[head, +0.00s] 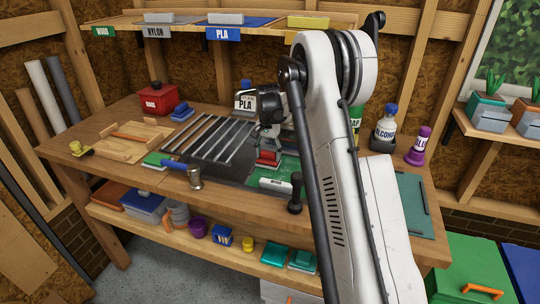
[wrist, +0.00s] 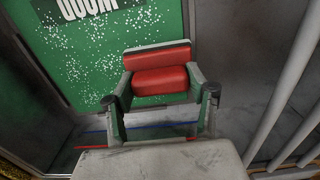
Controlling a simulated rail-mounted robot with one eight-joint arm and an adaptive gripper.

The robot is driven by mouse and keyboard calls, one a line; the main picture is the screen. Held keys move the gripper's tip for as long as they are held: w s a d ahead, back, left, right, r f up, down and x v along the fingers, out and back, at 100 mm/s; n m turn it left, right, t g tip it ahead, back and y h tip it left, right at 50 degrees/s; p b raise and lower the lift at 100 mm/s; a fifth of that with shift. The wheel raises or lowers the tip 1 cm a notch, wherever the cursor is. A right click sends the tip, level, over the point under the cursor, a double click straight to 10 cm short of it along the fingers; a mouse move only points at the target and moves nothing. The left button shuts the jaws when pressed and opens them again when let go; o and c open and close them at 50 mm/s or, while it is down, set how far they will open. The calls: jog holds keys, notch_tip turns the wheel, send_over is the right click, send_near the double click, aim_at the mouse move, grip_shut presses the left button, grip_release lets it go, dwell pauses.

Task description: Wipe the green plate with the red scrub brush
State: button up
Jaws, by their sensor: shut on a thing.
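The red scrub brush (head: 267,157) is held between the fingers of my gripper (head: 267,146), which points down at the bench. In the wrist view, the brush (wrist: 160,80) shows a red body with a pale strip along its far side. My gripper (wrist: 160,97) is shut on it from both sides. The green plate (head: 288,168) lies under the brush and carries a white label near its front edge. In the wrist view, white specks cover the green plate (wrist: 75,60) left of the brush. I cannot tell whether the bristles touch the plate.
A slatted metal rack (head: 205,138) lies left of the plate. A blue-handled tool (head: 185,170) lies at the front. A white PLA container (head: 244,100) stands behind. An alcohol bottle (head: 386,125) and a purple glue bottle (head: 419,146) stand right of my arm.

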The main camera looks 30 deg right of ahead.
notch_tip(320, 180, up, 3)
jog(key=shift+s+f+p, duration=0.1)
jog(key=shift+f+p, duration=0.05)
jog(key=shift+p, duration=0.2)
jog(key=shift+c, duration=0.5)
jog(key=shift+d+r+p, duration=0.1)
jog(key=shift+r+p, duration=0.95)
jog(key=shift+r, duration=1.6)
